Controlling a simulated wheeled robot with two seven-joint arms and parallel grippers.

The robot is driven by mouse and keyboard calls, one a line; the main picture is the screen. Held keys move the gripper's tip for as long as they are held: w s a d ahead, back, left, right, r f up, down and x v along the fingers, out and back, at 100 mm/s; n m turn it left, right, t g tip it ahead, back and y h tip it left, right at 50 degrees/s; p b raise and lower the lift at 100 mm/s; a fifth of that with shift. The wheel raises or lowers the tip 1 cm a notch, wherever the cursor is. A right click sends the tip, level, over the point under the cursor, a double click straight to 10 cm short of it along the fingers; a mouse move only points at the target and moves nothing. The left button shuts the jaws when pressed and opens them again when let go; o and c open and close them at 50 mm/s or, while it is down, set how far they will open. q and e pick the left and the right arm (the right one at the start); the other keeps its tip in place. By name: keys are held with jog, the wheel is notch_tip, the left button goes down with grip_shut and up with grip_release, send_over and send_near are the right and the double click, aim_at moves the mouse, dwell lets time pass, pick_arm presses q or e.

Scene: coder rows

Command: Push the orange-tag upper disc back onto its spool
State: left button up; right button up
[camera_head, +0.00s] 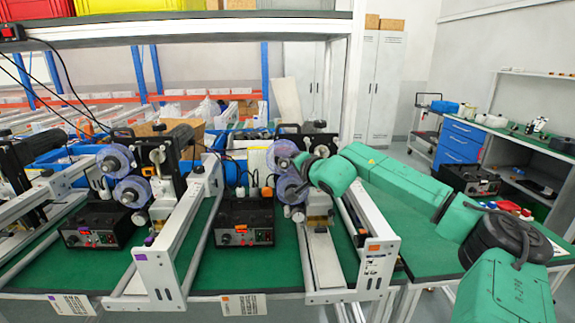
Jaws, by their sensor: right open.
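The orange-tag machine is the right one of two coders in clear view, with an orange tag (374,247) on its white frame end. Its upper disc (279,156) is a translucent purple-grey wheel on the upper spool, above a similar lower disc (288,188). From this angle I cannot tell how far the upper disc sits from its spool. My right gripper (303,163) is at the right side of the upper disc, small and partly hidden by my green wrist; it is open. Contact with the disc cannot be told. My left gripper is not in view.
The neighbouring machine has a purple tag (155,227) and its own two discs (114,158). A black control box (244,222) stands below the orange-tag discs. White rails jut toward the front. A grey shelf (185,27) spans above. Green bench (400,225) is bare beneath my right arm.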

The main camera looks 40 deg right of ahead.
jog(key=shift+s, duration=0.1)
jog(key=b+v, duration=0.4)
jog(key=v, duration=1)
jog(key=shift+s, duration=0.2)
